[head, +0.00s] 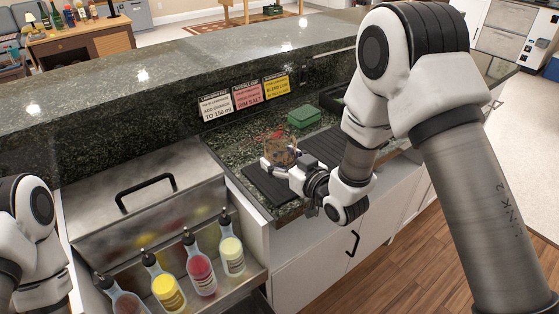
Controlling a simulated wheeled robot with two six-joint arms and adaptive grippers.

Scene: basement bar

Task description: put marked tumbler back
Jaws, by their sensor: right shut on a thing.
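My right gripper (280,163) is shut on a small clear tumbler (281,149) with orange-red colouring. They are over the lower dark counter, close to the near end of a black mat (268,186). The tumbler looks roughly upright. Whether its base touches the mat or hangs above it I cannot tell. The gripper fingers hide its lower part, and any mark on it is too small to make out. My left arm shows at the left edge, but its gripper is out of view.
A green box (304,117) stands behind a black ribbed mat (324,146). White (215,105), pink (249,94) and yellow (277,86) signs line the raised ledge. A steel lidded bin (150,205) and several squeeze bottles (200,270) are at left front.

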